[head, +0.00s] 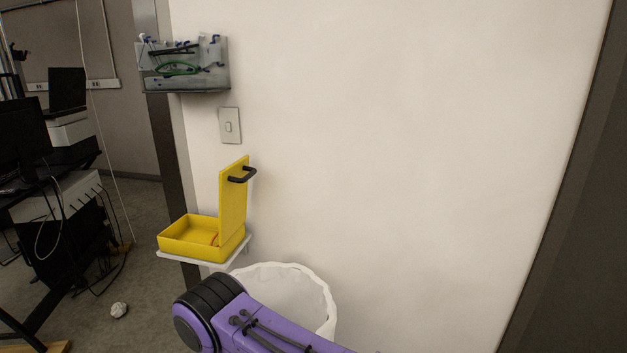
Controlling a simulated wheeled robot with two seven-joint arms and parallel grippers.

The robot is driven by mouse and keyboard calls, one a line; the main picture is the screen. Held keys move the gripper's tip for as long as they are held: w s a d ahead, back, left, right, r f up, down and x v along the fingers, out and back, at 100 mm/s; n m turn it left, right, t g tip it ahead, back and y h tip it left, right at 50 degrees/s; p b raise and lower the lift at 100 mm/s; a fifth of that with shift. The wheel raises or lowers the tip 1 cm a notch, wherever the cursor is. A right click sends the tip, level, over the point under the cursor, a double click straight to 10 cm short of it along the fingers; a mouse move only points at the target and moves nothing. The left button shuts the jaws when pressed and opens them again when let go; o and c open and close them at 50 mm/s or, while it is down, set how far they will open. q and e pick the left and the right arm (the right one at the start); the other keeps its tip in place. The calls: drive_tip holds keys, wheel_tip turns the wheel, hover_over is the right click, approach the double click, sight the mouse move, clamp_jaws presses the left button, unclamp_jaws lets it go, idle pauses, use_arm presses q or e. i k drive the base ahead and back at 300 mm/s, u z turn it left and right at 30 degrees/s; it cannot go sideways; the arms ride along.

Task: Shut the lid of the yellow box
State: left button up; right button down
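The yellow box (187,247) stands on a small white shelf (204,263) at the wall, left of the picture's middle. Its lid (233,199) is open and stands about upright on the box's right side. A black handle (242,174) sits on the lid's right face, near the top. Something small and orange-red lies inside the box near the lid. A purple and black link of my arm shows at the bottom, below and right of the box and apart from it. Neither of my grippers is in view.
A white-lined bin (295,290) stands below the shelf, partly hidden by my arm. A wall holder (185,65) and a light switch (229,126) are above the box. A desk with monitors (20,140) is at left. The wall to the right is bare.

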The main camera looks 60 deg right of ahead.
sight(233, 179)
drive_tip(key=z, duration=1.3)
drive_tip(key=i, duration=0.2)
drive_tip(key=z, duration=0.05)
